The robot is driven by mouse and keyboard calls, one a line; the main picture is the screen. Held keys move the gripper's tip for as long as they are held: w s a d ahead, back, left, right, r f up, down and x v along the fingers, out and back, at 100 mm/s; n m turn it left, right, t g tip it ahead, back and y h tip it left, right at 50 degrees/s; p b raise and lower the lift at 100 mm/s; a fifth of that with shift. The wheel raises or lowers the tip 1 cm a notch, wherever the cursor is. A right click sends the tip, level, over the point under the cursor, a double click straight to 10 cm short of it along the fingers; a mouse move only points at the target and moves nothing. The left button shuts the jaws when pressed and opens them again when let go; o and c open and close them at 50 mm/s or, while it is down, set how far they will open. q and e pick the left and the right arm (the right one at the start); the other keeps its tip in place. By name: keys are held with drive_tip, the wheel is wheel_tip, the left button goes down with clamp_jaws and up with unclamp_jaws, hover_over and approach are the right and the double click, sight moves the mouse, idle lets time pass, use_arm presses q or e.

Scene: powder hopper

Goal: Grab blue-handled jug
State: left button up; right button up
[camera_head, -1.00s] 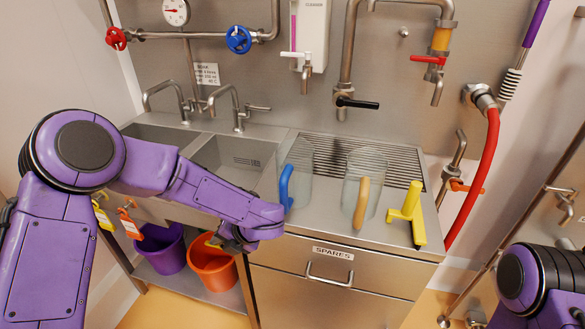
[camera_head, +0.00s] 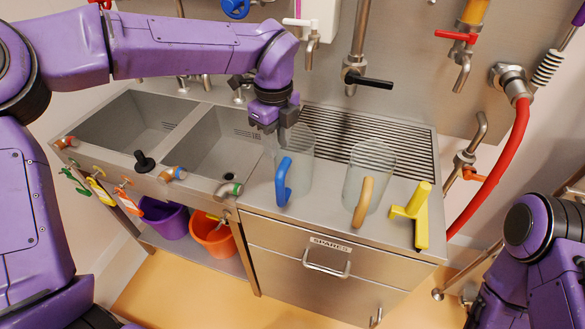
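The clear jug with the blue handle (camera_head: 283,182) stands upright on the steel counter, its handle facing me. My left gripper (camera_head: 276,133) points down at the jug's rear left rim. Its fingertips overlap the rim in the picture. I cannot tell whether they touch it or how far apart they are. The blue handle is free of the gripper. A similar clear jug with a tan handle (camera_head: 362,201) stands to the right. My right arm shows at the lower right edge, but its gripper does not show.
A yellow tool (camera_head: 416,217) stands right of the tan-handled jug. A slotted drainer (camera_head: 400,145) lies behind the jugs. Two sinks (camera_head: 221,157) are to the left. A black-levered tap (camera_head: 368,80) hangs above the drainer. A red hose (camera_head: 500,170) runs at the right.

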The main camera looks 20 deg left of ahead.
sight(280, 158)
use_arm(q)
drive_tip(key=f+p, duration=0.1)
drive_tip(key=f, duration=0.1)
drive_tip(key=w+f+p, duration=0.1)
drive_tip(key=f, duration=0.2)
drive_tip(key=shift+w+f, duration=0.1)
drive_tip(key=shift+f, duration=0.25)
drive_tip(key=shift+d+f, duration=0.15)
drive_tip(key=shift+s, duration=0.25)
drive_tip(key=shift+c, duration=0.7)
drive_tip(key=shift+w, duration=0.1)
clamp_jaws()
